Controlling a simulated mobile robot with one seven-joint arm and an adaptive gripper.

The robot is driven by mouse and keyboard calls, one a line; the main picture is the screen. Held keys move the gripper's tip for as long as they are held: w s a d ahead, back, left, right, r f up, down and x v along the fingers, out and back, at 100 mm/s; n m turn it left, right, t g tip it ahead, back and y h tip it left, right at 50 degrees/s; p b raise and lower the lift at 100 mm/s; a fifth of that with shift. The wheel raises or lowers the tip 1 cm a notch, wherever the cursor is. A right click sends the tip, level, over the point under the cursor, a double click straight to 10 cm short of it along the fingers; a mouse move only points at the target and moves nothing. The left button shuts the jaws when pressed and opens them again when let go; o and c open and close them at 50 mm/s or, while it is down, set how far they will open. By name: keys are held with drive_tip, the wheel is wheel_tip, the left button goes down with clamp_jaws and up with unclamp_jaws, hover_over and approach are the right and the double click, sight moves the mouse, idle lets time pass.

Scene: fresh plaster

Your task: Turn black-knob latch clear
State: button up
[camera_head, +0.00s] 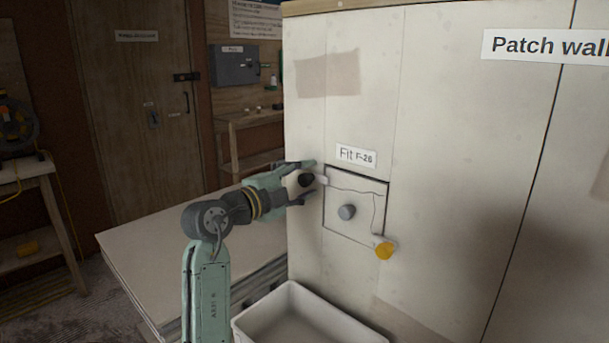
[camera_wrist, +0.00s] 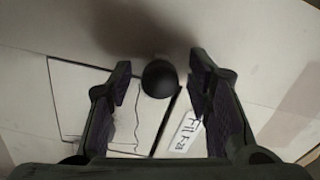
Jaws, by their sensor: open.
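The black-knob latch (camera_head: 306,180) sits at the upper left edge of the square patch panel (camera_head: 357,192). Its pale bar (camera_head: 321,180) reaches right to the panel's edge. My gripper (camera_head: 312,183) is open, with one finger above and one below the black knob. In the wrist view, the round black knob (camera_wrist: 159,78) stands between the spread fingers (camera_wrist: 160,84), with a visible gap on each side. The panel bears a grey knob (camera_head: 347,212). A second latch with a yellow knob (camera_head: 384,249) sits at the panel's lower right corner.
A label (camera_head: 356,156) is above the panel; it also shows beside a finger in the wrist view (camera_wrist: 188,131). A white bin (camera_head: 300,318) stands below the panel. A pale bench top (camera_head: 190,240) lies left, under my arm.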

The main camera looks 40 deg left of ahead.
drive_tip(key=shift+w, duration=0.15)
drive_tip(key=shift+c, duration=0.2)
clamp_jaws()
idle(0.4)
